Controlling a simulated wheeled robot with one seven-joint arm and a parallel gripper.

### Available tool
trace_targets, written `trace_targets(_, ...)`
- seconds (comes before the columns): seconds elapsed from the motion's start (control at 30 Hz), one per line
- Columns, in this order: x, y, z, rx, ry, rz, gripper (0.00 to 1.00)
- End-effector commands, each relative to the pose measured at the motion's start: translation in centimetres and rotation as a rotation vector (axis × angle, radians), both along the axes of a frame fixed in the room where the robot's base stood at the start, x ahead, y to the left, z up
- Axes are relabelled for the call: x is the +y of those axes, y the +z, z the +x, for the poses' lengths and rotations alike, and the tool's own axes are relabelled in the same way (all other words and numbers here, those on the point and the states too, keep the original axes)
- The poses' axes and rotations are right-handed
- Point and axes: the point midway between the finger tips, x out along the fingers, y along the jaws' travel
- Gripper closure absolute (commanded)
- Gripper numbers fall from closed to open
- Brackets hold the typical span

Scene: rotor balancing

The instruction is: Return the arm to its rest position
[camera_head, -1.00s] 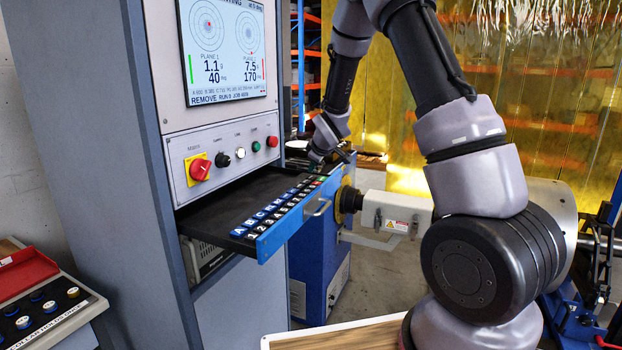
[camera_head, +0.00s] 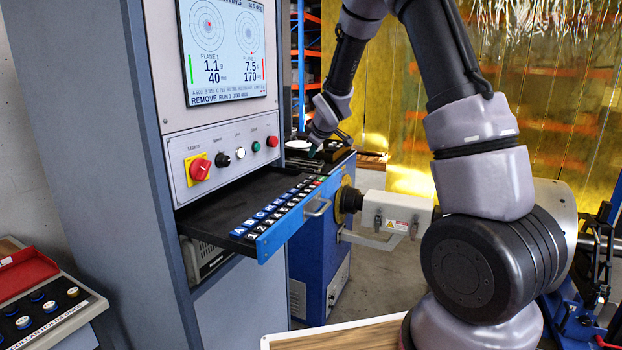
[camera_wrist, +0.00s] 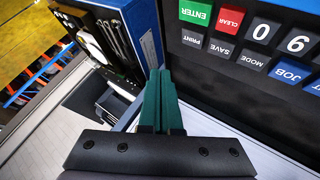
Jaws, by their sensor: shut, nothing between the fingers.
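My gripper (camera_wrist: 160,100) is shut and empty; its two green fingers lie side by side in the wrist view. The keypad drawer (camera_head: 262,243) is pulled out from the cabinet, and its keys face up. In the wrist view the green ENTER key (camera_wrist: 195,12) and red CLEAR key (camera_wrist: 229,18) lie just beyond and right of the fingertips, which look apart from them. In the head view my arm (camera_head: 480,150) arches over from the right, and its wrist (camera_head: 328,112) hangs above the far end of the drawer. The fingertips are small there.
The grey cabinet carries a screen (camera_head: 222,50) reading "REMOVE RUN" and a panel with a red switch (camera_head: 200,168). A blue machine (camera_head: 320,260) with a white spindle housing (camera_head: 398,212) stands behind the drawer. A wooden board (camera_head: 340,338) lies in front.

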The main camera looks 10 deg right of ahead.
Motion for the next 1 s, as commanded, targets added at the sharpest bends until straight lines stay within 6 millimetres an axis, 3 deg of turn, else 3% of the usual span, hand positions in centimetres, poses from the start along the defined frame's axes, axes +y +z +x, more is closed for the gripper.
trace_targets(0.23,-0.3,0.6,-0.4,0.002,-0.016,0.012,1.0)
trace_targets(0.37,-1.7,3.5,-2.4,0.016,-0.098,0.078,1.0)
trace_targets(0.47,-3.3,6.9,-5.6,0.038,-0.206,0.168,1.0)
trace_targets(0.7,-6.2,13.5,-15.8,0.115,-0.468,0.41,1.0)
trace_targets(1.0,-6.7,17.3,-29.8,0.218,-0.738,0.701,1.0)
